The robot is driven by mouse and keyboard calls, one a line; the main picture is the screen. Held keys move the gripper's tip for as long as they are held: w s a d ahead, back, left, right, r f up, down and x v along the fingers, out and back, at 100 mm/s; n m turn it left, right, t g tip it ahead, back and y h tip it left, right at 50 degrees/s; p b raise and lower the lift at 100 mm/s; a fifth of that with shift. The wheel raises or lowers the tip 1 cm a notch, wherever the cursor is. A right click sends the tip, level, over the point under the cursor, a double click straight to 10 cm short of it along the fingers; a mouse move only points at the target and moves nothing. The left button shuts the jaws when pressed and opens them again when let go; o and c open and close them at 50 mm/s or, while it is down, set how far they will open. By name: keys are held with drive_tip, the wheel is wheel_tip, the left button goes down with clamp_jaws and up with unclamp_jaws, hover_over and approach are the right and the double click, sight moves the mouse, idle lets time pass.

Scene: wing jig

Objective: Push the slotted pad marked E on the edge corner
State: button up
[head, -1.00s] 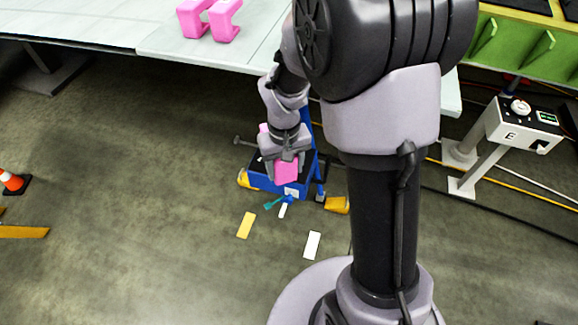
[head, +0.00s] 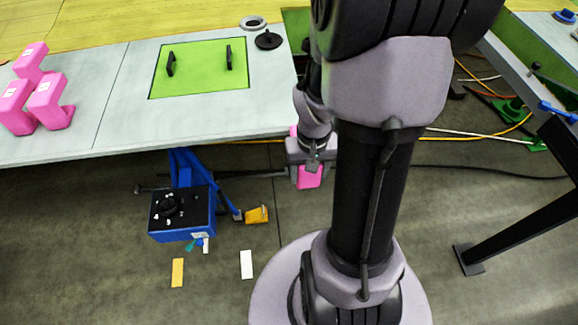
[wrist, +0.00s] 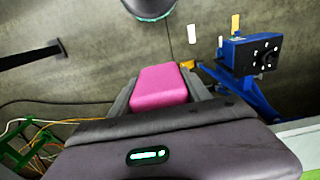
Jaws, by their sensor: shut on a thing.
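My gripper (head: 311,168) is shut on a pink block-like pad (head: 308,178), held beside my column just off the table's front edge. The pad (wrist: 160,90) also shows between the jaws in the wrist view; no letter or slot can be made out on it. Several more pink slotted pads (head: 48,101) stand grouped on the left of the pale table (head: 117,113) in the head view. They carry small white labels too small to read. I cannot tell which corner of the table is the edge corner.
A blue box with a dial (head: 181,213) stands below the table edge. A black slanted leg (head: 517,208) and cables are at right.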

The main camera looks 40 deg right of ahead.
drive_tip(key=shift+d+r, duration=0.1)
drive_tip(key=shift+d, duration=0.1)
drive_tip(key=shift+w+d, duration=0.2)
drive_tip(key=shift+d, duration=0.05)
drive_tip(key=shift+w+d+p, duration=0.25)
drive_tip(key=shift+w+d, duration=0.35)
drive_tip(key=shift+w, duration=0.35)
drive_tip(key=shift+w+d+p, duration=0.25)
drive_tip(key=shift+w+d, duration=0.35)
drive_tip(key=shift+w, duration=0.35)
drive_tip(key=shift+w, duration=0.1)
drive_tip(key=w+d, duration=0.3)
drive_tip(key=w, duration=0.2)
drive_tip(key=shift+w+d+f, duration=0.15)
drive_tip(key=shift+d+f, duration=0.05)
drive_tip(key=shift+f, duration=0.05)
idle(0.8)
drive_tip(key=o, duration=1.6)
drive_tip(key=shift+w+d+f, duration=0.1)
drive_tip(key=shift+w, duration=0.05)
